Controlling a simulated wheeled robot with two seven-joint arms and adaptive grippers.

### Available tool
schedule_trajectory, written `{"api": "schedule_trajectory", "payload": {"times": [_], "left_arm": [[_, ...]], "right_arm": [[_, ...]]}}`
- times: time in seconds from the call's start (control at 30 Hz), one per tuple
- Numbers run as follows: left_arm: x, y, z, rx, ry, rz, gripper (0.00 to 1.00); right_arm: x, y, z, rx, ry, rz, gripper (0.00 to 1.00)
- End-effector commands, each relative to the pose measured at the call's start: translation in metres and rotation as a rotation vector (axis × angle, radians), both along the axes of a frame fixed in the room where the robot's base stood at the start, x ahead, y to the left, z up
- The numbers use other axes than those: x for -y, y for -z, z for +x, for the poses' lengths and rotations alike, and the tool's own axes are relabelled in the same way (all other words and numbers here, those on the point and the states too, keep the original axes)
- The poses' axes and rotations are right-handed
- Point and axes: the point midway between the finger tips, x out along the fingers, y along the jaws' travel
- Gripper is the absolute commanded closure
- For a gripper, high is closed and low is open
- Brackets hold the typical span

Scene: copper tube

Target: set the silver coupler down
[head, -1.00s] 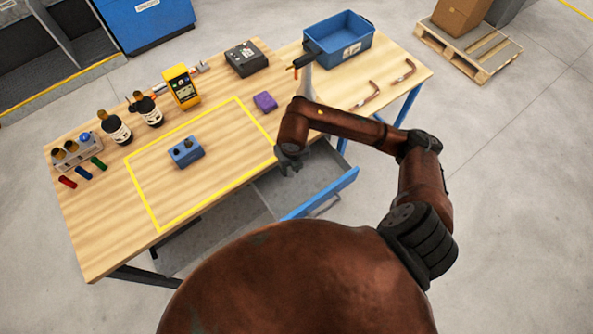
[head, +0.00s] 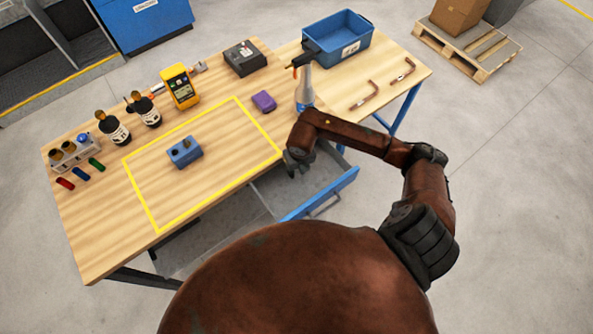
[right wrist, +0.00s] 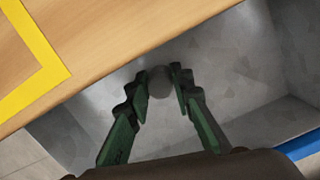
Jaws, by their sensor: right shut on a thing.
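My right gripper (head: 297,168) hangs at the front edge of the workbench, over the open drawer. In the right wrist view its green fingers (right wrist: 160,88) are closed around a dull grey rounded thing, which I take to be the silver coupler (right wrist: 160,79). The coupler is seen end-on between the fingertips, with the grey drawer floor (right wrist: 235,75) behind it. In the head view I cannot make the coupler out. My left gripper is not in view.
A yellow outline (head: 222,195) on the bench surrounds a blue block (head: 184,152). A purple block (head: 264,101) and a spray bottle (head: 304,90) stand near the gripper. The drawer's blue front (head: 322,193) juts out below. Bottles and a yellow meter (head: 180,86) line the back.

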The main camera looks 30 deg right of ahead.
Motion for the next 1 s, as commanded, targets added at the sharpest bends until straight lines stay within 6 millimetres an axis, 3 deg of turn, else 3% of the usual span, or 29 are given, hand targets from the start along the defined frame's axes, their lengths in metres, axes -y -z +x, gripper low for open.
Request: {"api": "schedule_trajectory", "payload": {"times": [0.07,0.1,0.33,0.73,1.0], "left_arm": [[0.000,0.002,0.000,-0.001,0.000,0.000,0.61],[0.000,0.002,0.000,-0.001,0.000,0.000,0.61],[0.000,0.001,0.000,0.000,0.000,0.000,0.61],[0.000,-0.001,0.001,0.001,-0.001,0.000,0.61],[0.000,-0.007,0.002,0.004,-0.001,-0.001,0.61]], "right_arm": [[0.000,0.003,0.000,0.000,0.000,0.000,1.00],[0.000,0.003,0.000,0.000,0.000,0.000,0.78],[0.000,0.002,0.000,0.000,0.000,0.000,0.62],[0.000,-0.007,0.000,0.002,-0.001,0.001,0.62],[-0.001,-0.059,-0.006,0.005,-0.002,-0.001,0.62]]}}
